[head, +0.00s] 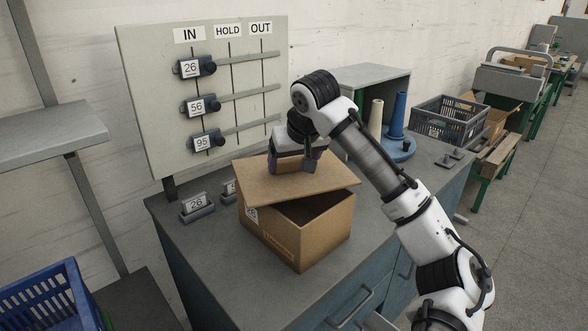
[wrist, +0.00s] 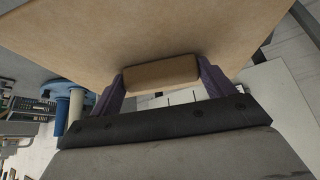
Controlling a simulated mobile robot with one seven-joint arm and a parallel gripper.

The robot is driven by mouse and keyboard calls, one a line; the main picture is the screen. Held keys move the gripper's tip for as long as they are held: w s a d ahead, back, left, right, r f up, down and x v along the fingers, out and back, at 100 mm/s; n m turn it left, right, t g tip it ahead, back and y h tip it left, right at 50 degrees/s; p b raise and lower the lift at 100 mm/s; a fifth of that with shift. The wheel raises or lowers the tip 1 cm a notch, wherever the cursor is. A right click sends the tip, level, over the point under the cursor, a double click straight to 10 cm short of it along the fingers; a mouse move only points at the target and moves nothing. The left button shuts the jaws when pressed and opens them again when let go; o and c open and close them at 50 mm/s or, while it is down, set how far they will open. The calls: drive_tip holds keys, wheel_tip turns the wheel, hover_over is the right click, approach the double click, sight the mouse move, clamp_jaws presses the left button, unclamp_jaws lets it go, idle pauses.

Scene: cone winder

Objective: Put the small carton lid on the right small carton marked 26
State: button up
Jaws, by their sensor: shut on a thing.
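The carton lid (head: 290,182) is a flat tan board that lies skewed and slightly tilted over the top of the brown carton (head: 312,240). A gap shows between lid and carton at the front right. My gripper (head: 294,170) is shut on the small raised block in the middle of the lid. In the wrist view the fingers (wrist: 160,82) clasp this tan block, and the lid (wrist: 130,40) fills the upper part. The carton's own marking is mostly hidden under the lid's edge. A stand tag marked 26 (head: 196,206) is on the bench left of the carton.
A board (head: 150,100) with IN, HOLD and OUT columns stands behind the bench (head: 230,270). Blue and cream cones (head: 397,115) stand at the back right, near a grey crate (head: 448,122). A blue crate (head: 45,297) is at lower left. The bench's front left is clear.

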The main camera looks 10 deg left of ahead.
sight(294, 170)
drive_tip(key=shift+f, duration=1.4)
drive_tip(key=shift+f, duration=0.1)
drive_tip(key=o, duration=0.9)
drive_tip(key=b+v, duration=0.1)
drive_tip(key=v, duration=1.1)
